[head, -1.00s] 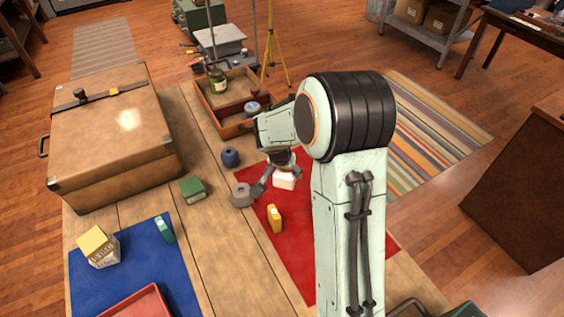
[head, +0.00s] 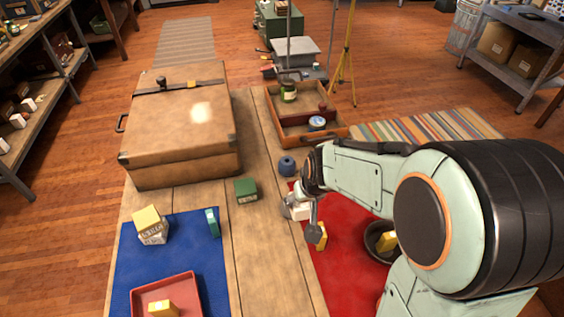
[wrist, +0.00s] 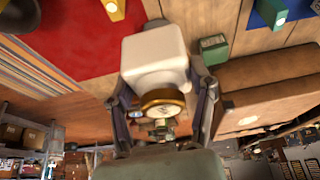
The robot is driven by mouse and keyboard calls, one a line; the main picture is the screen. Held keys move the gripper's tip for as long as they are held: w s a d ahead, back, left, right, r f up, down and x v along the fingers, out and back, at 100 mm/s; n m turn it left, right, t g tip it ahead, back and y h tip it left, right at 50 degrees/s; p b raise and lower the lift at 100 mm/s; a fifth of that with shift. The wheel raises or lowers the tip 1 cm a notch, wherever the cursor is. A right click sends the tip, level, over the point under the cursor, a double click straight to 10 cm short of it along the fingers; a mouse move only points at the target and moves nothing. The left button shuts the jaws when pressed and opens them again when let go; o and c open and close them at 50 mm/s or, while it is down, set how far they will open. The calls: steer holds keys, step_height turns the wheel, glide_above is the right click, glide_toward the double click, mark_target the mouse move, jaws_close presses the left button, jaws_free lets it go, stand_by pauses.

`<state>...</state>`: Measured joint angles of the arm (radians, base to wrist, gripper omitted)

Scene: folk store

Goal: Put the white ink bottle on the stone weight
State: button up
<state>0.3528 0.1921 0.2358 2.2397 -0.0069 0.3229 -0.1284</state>
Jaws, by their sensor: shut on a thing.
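The white ink bottle (head: 298,213) is in my gripper (head: 304,209), low over the left edge of the red mat. In the wrist view my gripper (wrist: 163,88) has a finger on each side of the white bottle (wrist: 157,58), with its brass-coloured cap towards the camera. I cannot make out the stone weight now. The grey weight seen earlier stood about where the bottle and fingers now block the head view. Whether the bottle touches it cannot be told.
A yellow box (head: 321,237) stands close by on the red mat (head: 345,270), with a dark bowl (head: 371,236) farther right. A blue jar (head: 287,166) and green box (head: 246,190) are near. Bare wood (head: 262,255) separates the mats.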

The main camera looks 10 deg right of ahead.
steer(key=w+f, duration=0.2)
steer(key=w, duration=0.1)
steer(key=w+f, duration=0.3)
steer(key=w, duration=0.1)
steer(key=w+d+f, duration=0.1)
steer(key=w+f, duration=0.2)
steer(key=w, duration=0.1)
steer(key=shift+f, duration=0.25)
steer(key=shift+w+d+f, duration=0.1)
steer(key=shift+w+f, duration=0.1)
steer(key=shift+f, duration=1.5)
steer(key=o, duration=1.2)
steer(key=shift+f, duration=0.15)
steer(key=shift+c, duration=0.2)
